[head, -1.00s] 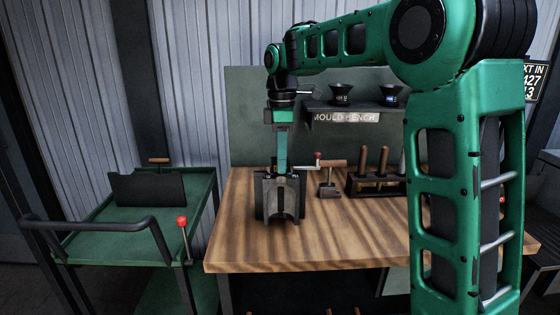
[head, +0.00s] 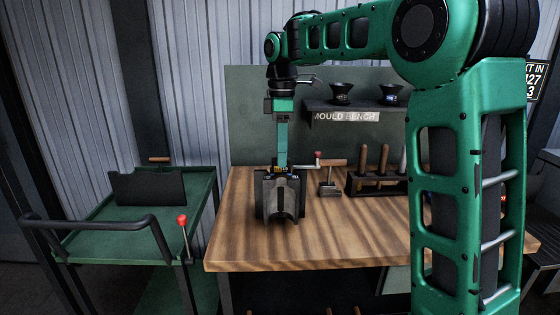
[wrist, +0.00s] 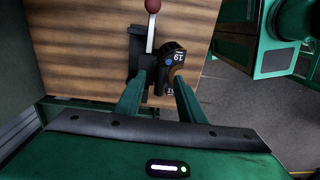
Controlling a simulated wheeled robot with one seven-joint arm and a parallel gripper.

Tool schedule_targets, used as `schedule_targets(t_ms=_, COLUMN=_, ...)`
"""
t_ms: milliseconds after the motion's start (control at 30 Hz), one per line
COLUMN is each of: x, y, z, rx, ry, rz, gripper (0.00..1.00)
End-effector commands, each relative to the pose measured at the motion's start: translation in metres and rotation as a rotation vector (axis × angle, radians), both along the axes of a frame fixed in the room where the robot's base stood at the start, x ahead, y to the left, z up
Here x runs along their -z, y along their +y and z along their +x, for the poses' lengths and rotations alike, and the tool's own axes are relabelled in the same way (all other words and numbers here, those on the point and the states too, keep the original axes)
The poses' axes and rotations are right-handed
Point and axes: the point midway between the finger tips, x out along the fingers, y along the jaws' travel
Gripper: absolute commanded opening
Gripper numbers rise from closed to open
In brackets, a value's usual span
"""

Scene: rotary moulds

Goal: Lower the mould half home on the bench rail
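The dark grey mould half (head: 290,200) stands upright on the wooden bench in the head view, seated low against a dark rail piece (head: 260,198). I cannot see whether its underside is fully home. My gripper (head: 281,165) points straight down just above its top. In the wrist view my gripper (wrist: 162,70) has its two green fingers apart, with the mould half's dark, number-marked top (wrist: 173,58) just beyond the tips. No grip on it shows. A lever with a red ball (wrist: 152,6) stands beside it.
A tool rack (head: 372,185) with wooden handles stands right of the mould half on the bench (head: 340,235). A shelf with black funnels (head: 342,100) is behind. A green cart (head: 120,245) stands left. The bench front is clear.

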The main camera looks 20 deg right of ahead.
Motion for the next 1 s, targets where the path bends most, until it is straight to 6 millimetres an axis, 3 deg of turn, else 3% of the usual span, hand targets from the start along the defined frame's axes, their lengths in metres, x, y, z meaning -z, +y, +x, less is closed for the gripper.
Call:
schedule_targets(t_ms=200, x=-0.036, y=-0.002, z=0.002, rx=0.003, ry=-0.004, rz=0.0, gripper=0.36)
schedule_targets(t_ms=500, x=-0.071, y=-0.001, z=0.003, rx=0.002, ry=-0.004, rz=-0.001, gripper=0.36)
schedule_targets(t_ms=700, x=-0.082, y=-0.001, z=0.003, rx=0.002, ry=-0.003, rz=-0.001, gripper=0.36)
schedule_targets(t_ms=1000, x=-0.084, y=-0.001, z=0.003, rx=0.001, ry=-0.003, rz=-0.001, gripper=0.36)
